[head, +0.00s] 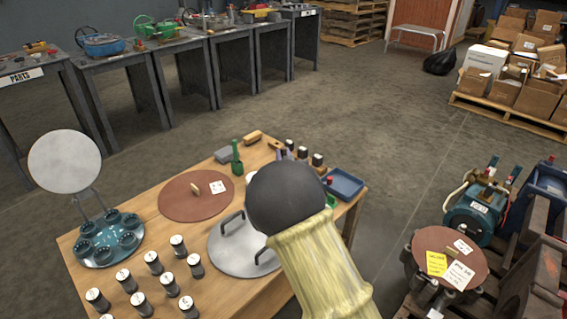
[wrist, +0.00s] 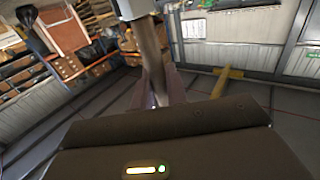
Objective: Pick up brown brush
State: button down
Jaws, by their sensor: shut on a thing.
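In the wrist view, the brown brush (wrist: 149,48) shows as a brown handle with a pale grey part at its upper end. It stands between the jaws of my gripper (wrist: 158,92), which is shut on it. The background there is distant walls and racks, with no tabletop around the brush. In the head view, my arm's dark round part and pale yellow sleeve cover the middle right of the wooden table (head: 222,302). My gripper and the brush cannot be made out there.
The table bears a brown disc (head: 180,203), a grey lid (head: 235,262) with handles, several small jars (head: 153,263), a teal holder (head: 103,257), a green bottle (head: 236,160), a tan block (head: 252,137) and a blue tray (head: 345,184). Machinery (head: 477,215) stands at right.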

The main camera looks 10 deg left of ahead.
jog(key=shift+r, duration=0.95)
jog(key=s+d+f+m+t+h+p, duration=0.1)
jog(key=d+f+m+h+p, duration=0.15)
jog(key=d, duration=0.45)
jog(key=s+d+f+m+t+h+p, duration=0.1)
jog(key=d+f+h+p, duration=0.25)
jog(key=d, duration=0.35)
jog(key=s+d+f+m+h+p, duration=0.1)
jog(key=s+d+m+h+p, duration=0.1)
jog(key=d, duration=0.7)
jog(key=s+d+m+g+h+p, duration=0.1)
jog(key=s+d+m+h+p, duration=0.1)
jog(key=s+d, duration=0.5)
jog(key=d+h+p, duration=0.1)
jog(key=d+h, duration=0.1)
jog(key=shift+f+h, duration=0.3)
jog(key=shift+f, duration=0.1)
jog(key=shift+d+m, duration=0.1)
jog(key=shift+m, duration=0.15)
